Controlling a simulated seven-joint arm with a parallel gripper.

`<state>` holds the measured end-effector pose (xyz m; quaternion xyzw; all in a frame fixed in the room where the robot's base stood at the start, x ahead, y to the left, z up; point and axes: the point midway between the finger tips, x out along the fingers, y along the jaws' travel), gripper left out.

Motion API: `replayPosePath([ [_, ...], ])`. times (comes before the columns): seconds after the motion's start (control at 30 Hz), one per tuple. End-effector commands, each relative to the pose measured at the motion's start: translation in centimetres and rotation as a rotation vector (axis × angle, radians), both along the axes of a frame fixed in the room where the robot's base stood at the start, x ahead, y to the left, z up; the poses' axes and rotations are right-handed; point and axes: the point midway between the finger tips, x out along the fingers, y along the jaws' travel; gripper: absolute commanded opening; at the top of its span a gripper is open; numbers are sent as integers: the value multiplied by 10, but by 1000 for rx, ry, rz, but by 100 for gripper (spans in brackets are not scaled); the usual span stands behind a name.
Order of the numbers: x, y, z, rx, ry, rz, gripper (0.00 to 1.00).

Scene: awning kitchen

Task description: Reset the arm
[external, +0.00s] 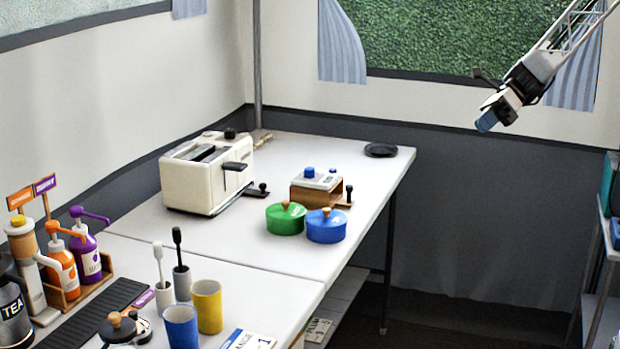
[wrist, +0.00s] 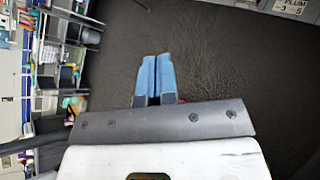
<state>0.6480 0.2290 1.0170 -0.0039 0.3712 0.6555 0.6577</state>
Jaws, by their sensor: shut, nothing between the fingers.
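My gripper (external: 486,122) hangs at the upper right of the external view, high and off to the right of the table. Its blue fingers point down and to the left. In the wrist view my gripper (wrist: 152,62) shows its two blue fingers side by side with no object between them. It is shut and empty. Below it in that view lies dark floor (wrist: 220,70). My gripper touches nothing in either view.
The white table (external: 240,245) holds a toaster (external: 198,178), green pot (external: 286,219), blue pot (external: 326,227), black dish (external: 380,150), cups (external: 207,307) and pump bottles (external: 87,255). A shelf (external: 600,285) stands at the right edge. Air around my gripper is clear.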

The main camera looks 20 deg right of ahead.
Motion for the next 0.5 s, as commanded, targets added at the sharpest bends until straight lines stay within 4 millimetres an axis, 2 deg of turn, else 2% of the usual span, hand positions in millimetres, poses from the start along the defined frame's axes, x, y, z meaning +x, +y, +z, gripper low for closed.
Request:
replayPosePath([
  [0.1,-24,-15,19,-47,-121,85,0],
  [0.5,-103,-66,63,-210,-502,402,0],
])
